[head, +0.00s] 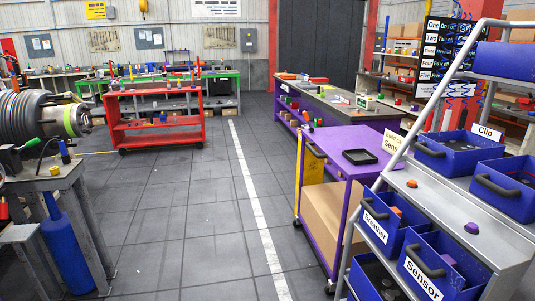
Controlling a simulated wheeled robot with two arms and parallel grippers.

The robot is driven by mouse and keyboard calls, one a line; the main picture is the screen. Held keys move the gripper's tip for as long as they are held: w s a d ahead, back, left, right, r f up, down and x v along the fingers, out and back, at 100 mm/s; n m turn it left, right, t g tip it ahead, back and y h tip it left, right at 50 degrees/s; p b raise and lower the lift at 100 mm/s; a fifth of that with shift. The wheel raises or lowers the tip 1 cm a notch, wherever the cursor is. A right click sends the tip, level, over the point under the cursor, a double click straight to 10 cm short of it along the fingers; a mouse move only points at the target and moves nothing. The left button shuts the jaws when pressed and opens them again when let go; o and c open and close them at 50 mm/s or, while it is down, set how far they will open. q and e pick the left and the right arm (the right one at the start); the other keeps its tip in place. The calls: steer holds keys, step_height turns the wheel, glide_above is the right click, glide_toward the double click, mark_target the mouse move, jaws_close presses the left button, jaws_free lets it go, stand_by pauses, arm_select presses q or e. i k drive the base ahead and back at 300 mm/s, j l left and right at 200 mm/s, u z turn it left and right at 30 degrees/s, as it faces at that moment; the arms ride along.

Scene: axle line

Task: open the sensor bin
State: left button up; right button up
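The sensor bin (462,268) is a blue, open-topped bin with a white "Sensor" label and a dark handle on its front. It sits at the lower right, in the lower row of a grey rack (437,202). A purple item shows inside it. The "Breather" bin (380,232), also blue, stands just to its left with an orange item in it. Part of another blue bin (368,285) shows below left. Neither of my grippers is in view.
A purple cart (343,140) with a black tray (360,156) stands left of the rack. Blue bins, one labelled "Clip" (458,146), sit higher on the rack. A red cart (160,133) stands farther back. The tiled floor (190,220) in the middle is clear.

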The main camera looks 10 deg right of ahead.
mark_target(420, 264)
steer(key=i+z, duration=0.45)
steer(key=i+j+z, duration=0.1)
steer(key=i+z, duration=0.3)
steer(key=i+j+z, duration=0.3)
steer(key=i+z, duration=0.15)
steer(key=k+j+z, duration=0.3)
steer(key=k+z, duration=0.15)
steer(key=z, duration=0.15)
